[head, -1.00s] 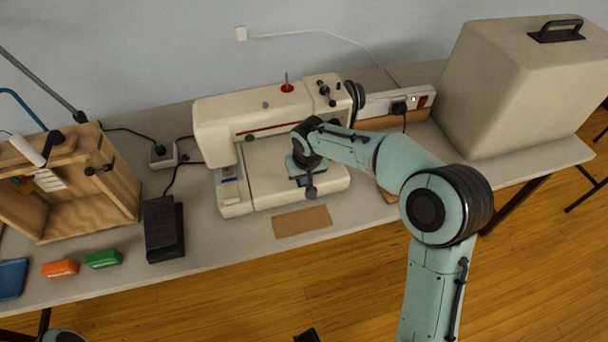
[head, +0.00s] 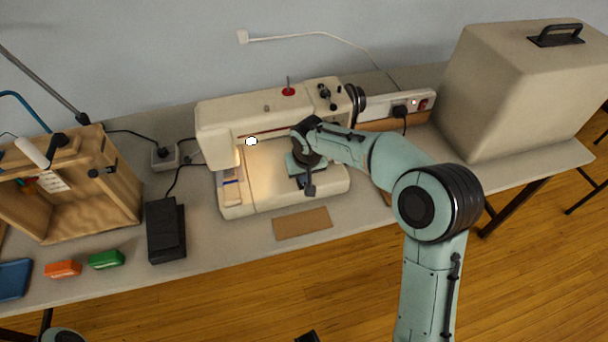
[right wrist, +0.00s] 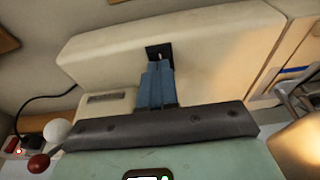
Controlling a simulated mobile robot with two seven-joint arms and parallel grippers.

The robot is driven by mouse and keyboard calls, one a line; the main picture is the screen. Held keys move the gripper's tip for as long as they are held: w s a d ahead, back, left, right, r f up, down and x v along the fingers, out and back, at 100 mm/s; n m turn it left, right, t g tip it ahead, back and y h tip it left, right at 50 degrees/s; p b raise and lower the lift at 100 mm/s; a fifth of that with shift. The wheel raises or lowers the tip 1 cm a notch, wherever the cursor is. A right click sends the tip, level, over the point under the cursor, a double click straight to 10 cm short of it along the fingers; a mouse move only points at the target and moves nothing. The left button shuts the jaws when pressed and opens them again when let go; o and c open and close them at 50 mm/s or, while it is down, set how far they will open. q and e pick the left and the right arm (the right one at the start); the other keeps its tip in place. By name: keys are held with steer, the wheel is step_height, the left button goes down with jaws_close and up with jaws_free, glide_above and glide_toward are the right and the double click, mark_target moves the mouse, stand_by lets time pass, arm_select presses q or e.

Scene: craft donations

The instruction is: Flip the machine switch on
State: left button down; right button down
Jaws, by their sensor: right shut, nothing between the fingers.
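The cream sewing machine (head: 225,120) stands on the table; its lamp glows over the left of its bed. In the right wrist view, a small black switch plate (right wrist: 154,50) sits on the machine's cream body (right wrist: 105,50). My right gripper (head: 304,166) is inside the machine's arch, above the bed, in the head view. Its blue fingers (right wrist: 160,66) are shut and empty, with the tips at the black switch plate, covering part of it. I cannot tell whether they touch.
A white power strip (head: 385,103) with a plug is behind the machine at right. A large beige case (head: 505,95) stands further right. A black pedal (head: 165,230), a wooden frame (head: 120,200) and small orange and green items are at left.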

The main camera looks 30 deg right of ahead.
steer(key=p+v, duration=0.1)
steer(key=v, duration=0.1)
steer(key=w+p+v, duration=0.1)
steer(key=p+v, duration=0.1)
steer(key=shift+s+d+r, duration=0.1)
steer(key=shift+r, duration=0.4)
steer(key=s+a+r, duration=0.1)
steer(key=s+r, duration=0.3)
steer(key=r, duration=0.4)
steer(key=shift+s, duration=0.4)
steer(key=shift+a, duration=0.1)
